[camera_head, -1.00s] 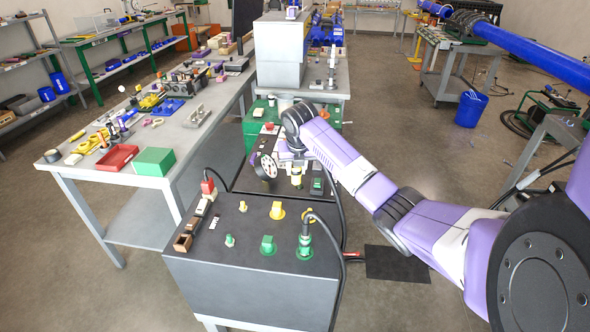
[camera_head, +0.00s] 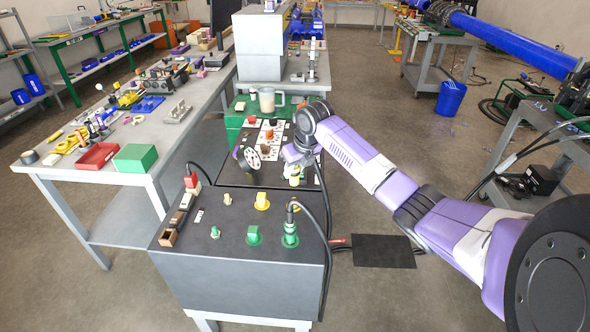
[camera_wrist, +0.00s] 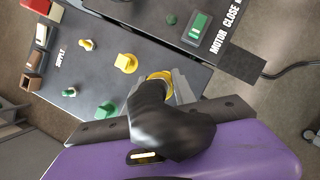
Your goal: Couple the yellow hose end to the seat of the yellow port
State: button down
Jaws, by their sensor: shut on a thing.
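My gripper (camera_head: 293,170) is shut on the yellow hose end (camera_head: 294,181), above the far right part of the dark port panel (camera_head: 200,238). In the wrist view, its yellow ring (camera_wrist: 158,76) shows past a black, blurred hose, with a grey finger (camera_wrist: 184,88) beside it. The yellow port (camera_head: 298,208) shows only as a sliver of yellow behind the green hose end in the head view. The held end looks apart from it there. In the wrist view the port's seat is hidden behind the held end and hose.
A green hose end (camera_head: 290,234) stands upright in front of the yellow port, its black hose looping right. A yellow block (camera_head: 262,201), a green block (camera_head: 254,235) and small knobs stand to the left. A handwheel (camera_head: 252,158) stands behind, left of my gripper.

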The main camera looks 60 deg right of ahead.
jog(key=shift+f+b, duration=2.15)
jog(key=shift+f, duration=0.65)
jog(key=shift+f+b, duration=1.75)
jog(key=shift+f, duration=0.3)
jog(key=c, duration=0.9)
grip_release()
jog(key=shift+c, duration=0.2)
jog(key=v, duration=0.7)
jog(key=shift+s+r, duration=0.15)
jog(key=shift+r, duration=0.2)
jog(key=shift+a, duration=0.1)
